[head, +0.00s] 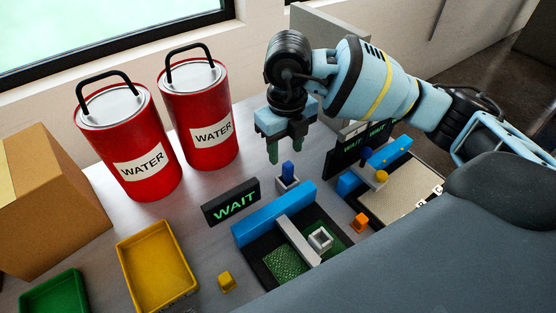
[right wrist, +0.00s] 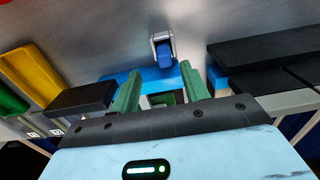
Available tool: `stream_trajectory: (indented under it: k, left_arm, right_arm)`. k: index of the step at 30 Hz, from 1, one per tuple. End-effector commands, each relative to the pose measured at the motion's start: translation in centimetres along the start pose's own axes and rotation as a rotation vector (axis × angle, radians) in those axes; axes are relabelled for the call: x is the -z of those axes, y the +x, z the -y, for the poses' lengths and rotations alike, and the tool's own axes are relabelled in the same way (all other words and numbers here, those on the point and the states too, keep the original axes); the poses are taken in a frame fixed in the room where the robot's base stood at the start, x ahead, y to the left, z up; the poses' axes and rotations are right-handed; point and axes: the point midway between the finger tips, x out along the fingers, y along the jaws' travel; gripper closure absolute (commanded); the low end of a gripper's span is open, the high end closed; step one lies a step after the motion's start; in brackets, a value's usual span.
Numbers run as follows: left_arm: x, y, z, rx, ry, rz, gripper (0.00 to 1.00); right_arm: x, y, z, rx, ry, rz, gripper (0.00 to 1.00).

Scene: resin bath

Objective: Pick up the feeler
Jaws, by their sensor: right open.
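A small upright blue piece (head: 288,169), which looks like the feeler, stands in a small grey holder (head: 287,184) behind the near blue bar. It also shows in the right wrist view as a blue end (right wrist: 165,54) in a grey bracket, beyond the fingertips. My right gripper (head: 286,150) points down with its green fingers apart and empty, just above and behind the blue piece. In the right wrist view the open fingers (right wrist: 160,78) stand on either side of a blue bar. My left gripper is not in view.
A black WAIT sign (head: 231,202) stands left of the holder. In front are a blue bar (head: 273,214) and a green-floored bath (head: 286,262). Two red water cans (head: 198,120) stand at the back left. A yellow tray (head: 157,268) and green tray (head: 55,296) lie front left.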

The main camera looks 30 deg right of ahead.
Motion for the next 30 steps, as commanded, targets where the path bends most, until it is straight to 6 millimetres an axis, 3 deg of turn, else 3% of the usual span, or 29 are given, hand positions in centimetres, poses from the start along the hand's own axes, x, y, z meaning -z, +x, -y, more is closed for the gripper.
stream_trajectory:
  k: [8, 12, 19, 30]
  left_arm:
    - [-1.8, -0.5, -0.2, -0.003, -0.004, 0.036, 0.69]
    - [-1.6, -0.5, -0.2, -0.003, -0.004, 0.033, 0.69]
    - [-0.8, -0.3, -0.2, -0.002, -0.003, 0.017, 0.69]
    - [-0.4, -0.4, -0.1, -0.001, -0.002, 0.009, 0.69]
  right_arm:
    - [0.1, 1.1, 0.0, -0.001, 0.000, -0.004, 0.55]
    - [0.1, 2.5, 0.1, 0.000, 0.000, -0.003, 0.55]
    - [0.0, 3.2, 0.2, -0.001, 0.001, -0.002, 0.55]
    - [0.0, 7.6, 0.7, -0.001, 0.001, -0.001, 0.55]
